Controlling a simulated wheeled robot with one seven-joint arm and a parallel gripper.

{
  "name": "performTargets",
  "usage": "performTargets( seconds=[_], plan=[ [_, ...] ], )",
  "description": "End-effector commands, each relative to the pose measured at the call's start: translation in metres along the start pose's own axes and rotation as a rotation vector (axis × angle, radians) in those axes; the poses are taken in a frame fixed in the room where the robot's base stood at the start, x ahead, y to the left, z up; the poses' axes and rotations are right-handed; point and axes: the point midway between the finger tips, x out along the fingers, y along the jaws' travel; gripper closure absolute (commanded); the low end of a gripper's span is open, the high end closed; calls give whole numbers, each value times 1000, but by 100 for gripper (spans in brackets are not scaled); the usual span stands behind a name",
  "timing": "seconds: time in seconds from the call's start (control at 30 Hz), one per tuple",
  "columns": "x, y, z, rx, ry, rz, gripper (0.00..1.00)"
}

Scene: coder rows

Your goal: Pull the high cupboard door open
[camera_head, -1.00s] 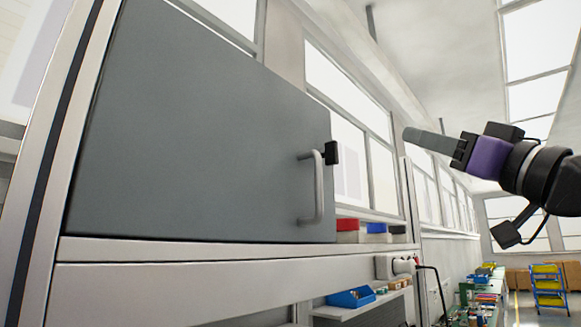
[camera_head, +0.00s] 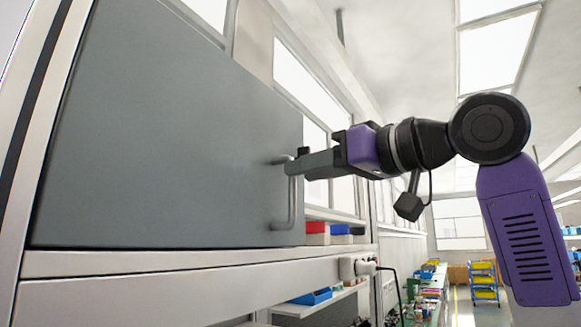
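The grey cupboard door (camera_head: 165,130) fills the left of the view and looks closed in its frame. The fingers are seen edge-on. I cannot tell whether they touch the bar or have it between them, or how wide apart they are.
A silver ledge (camera_head: 160,262) runs below the door. Red (camera_head: 317,228) and blue (camera_head: 340,229) bins stand on a shelf right of it. A lower shelf holds a blue tray (camera_head: 311,297). A blue cart with yellow bins (camera_head: 484,280) stands far back right, near an open aisle.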

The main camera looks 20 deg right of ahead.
Motion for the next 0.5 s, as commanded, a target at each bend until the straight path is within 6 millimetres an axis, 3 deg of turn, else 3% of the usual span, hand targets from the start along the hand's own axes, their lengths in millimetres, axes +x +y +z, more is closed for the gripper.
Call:
performTargets(
  seconds=[0.2,0.5],
  plan=[
    [30,0,-2,1,0,0,66],
    [41,0,0,-2,2,0,66]
  ],
)
